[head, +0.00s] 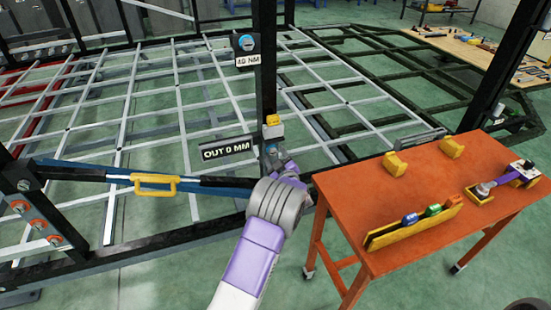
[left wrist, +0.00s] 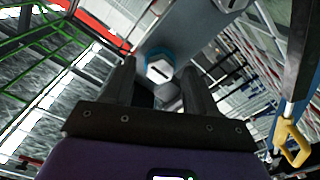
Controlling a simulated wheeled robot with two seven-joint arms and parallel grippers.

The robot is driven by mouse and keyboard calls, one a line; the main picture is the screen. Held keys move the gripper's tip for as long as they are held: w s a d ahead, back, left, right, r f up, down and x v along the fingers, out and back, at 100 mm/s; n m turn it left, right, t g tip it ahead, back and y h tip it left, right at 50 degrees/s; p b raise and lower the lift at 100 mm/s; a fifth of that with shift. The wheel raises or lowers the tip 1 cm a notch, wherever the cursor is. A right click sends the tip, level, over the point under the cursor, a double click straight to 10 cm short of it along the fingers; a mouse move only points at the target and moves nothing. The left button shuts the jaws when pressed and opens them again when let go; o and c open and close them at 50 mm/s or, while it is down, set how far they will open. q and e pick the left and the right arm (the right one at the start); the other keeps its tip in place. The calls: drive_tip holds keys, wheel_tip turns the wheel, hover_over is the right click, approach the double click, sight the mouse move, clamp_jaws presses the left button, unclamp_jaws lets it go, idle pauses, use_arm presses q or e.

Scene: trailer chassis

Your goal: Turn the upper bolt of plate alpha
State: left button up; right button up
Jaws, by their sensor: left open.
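My left gripper (head: 272,150) is at the dark upright post, partly hidden behind my own wrist. In the left wrist view its two dark fingers (left wrist: 160,88) are apart. A pale hex bolt head with a blue ring (left wrist: 159,68) shows between and beyond the fingertips, on a grey plate (left wrist: 190,35). I cannot tell whether the fingers touch it. A lighter faceted piece (left wrist: 168,97) sits closer between the fingers. In the head view a yellow-topped piece (head: 272,120) is just above the gripper on the post. No plate is readably marked alpha. My right gripper is not in view.
A display reads 40 NM (head: 247,60); another reads OUT 0 MM (head: 227,148). A yellow handle (head: 154,183) sits on a bar at left. The orange table (head: 400,205) at right holds yellow holders, a yellow rack (head: 412,226) and a purple-handled tool (head: 503,180).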

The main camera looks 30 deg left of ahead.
use_arm(q)
drive_tip(key=shift+w+a, duration=0.15)
drive_tip(key=c, duration=1.1)
drive_tip(key=shift+o, duration=0.2)
